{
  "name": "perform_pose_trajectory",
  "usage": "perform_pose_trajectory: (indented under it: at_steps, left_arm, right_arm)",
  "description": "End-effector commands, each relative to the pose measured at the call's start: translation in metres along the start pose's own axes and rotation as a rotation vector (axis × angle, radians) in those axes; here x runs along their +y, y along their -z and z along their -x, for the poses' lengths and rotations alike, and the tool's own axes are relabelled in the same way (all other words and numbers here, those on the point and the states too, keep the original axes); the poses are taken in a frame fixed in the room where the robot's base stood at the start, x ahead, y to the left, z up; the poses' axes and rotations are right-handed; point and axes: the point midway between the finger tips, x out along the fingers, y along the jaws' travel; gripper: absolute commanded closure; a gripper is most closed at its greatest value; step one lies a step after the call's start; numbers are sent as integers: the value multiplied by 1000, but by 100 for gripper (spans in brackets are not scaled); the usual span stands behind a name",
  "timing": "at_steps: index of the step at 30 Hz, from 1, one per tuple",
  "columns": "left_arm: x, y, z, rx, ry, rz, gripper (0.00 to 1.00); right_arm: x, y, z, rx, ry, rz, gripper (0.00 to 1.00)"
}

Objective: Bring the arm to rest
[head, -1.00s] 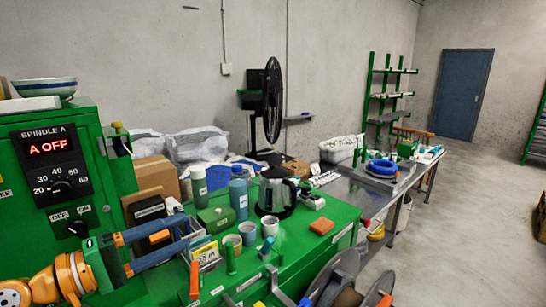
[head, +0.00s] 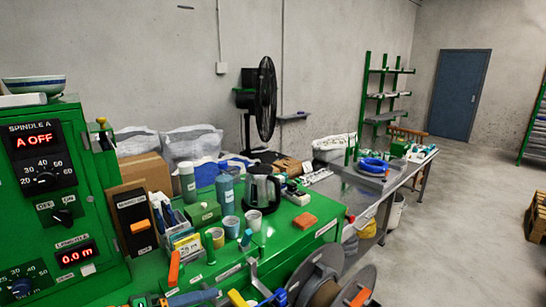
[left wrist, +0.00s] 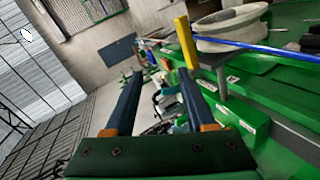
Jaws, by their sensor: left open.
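My left gripper (left wrist: 160,78) shows in the left wrist view with its two blue fingers apart and nothing between them. In the head view only part of the left gripper (head: 190,297) shows at the bottom edge, low in front of the green bench. A blue cable (left wrist: 270,50) runs past a pale ring-shaped coil (left wrist: 232,42) at the upper right of the left wrist view, apart from the fingers. A blue cable coil (head: 374,165) lies on the steel table in the head view. My right gripper is not in view.
A green machine (head: 70,215) with red displays stands at left. The green bench (head: 280,245) holds a kettle (head: 262,190), cups and bottles. A grey reel (head: 322,272) stands at the bench's front. Open floor (head: 455,240) lies at right.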

Motion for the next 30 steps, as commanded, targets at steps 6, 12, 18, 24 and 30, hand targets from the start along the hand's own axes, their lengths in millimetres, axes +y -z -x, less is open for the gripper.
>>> perform_pose_trajectory:
  at_steps: [6,12,18,24,30]
  left_arm:
    - [-75,-66,-16,-81,255,-216,45]
    - [-140,-132,-1,-193,525,-450,45]
    - [-180,-181,42,-321,785,-623,45]
    - [-234,-209,54,-413,932,-681,45]
    - [-314,-233,18,-448,938,-668,45]
  right_arm:
    - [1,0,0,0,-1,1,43]
    - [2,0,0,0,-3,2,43]
    - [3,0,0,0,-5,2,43]
    - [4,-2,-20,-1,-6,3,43]
    - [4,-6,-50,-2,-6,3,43]
